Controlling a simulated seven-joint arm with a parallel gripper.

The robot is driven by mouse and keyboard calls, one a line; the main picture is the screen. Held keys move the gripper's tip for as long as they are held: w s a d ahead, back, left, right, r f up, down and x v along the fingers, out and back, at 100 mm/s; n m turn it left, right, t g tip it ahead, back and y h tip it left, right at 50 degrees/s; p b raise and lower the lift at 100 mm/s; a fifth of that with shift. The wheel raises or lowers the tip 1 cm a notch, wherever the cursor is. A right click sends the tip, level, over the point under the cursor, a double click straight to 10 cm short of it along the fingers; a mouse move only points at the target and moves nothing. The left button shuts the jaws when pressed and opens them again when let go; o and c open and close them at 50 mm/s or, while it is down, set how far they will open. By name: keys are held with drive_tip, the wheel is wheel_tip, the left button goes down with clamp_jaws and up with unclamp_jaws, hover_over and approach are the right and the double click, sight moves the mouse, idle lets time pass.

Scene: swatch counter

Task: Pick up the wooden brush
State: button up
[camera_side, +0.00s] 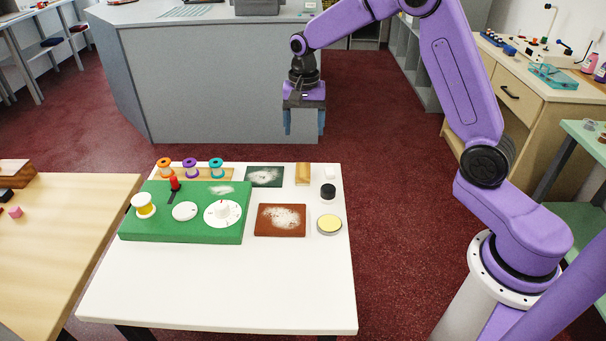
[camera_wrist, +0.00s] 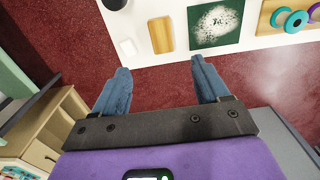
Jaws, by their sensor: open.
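The wooden brush (camera_side: 302,175) is a small tan block lying near the far edge of the white table, between a dark green swatch and a small white item. In the wrist view the brush (camera_wrist: 161,35) lies at the top, beyond the fingertips. No bristles can be made out. My gripper (camera_side: 304,128) hangs above and behind the table's far edge, fingers pointing down, apart from the brush. In the wrist view my gripper (camera_wrist: 160,70) has its two blue fingers spread, with nothing between them but floor.
The white table (camera_side: 220,295) also bears a green board (camera_side: 140,232), a dark green swatch (camera_side: 264,170) with white powder, a brown swatch (camera_side: 262,228), a black jar (camera_side: 328,192), a yellow-topped tin (camera_side: 329,225) and a spool rack (camera_side: 203,174). Its front part is clear.

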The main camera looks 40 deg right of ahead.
hover_over(303, 169)
drive_tip(key=f, duration=0.8)
drive_tip(key=shift+s+f, duration=0.2)
drive_tip(key=shift+f, duration=0.15)
drive_tip(key=shift+w+f, duration=0.2)
drive_tip(key=shift+f, duration=2.7)
drive_tip(key=c, duration=1.1)
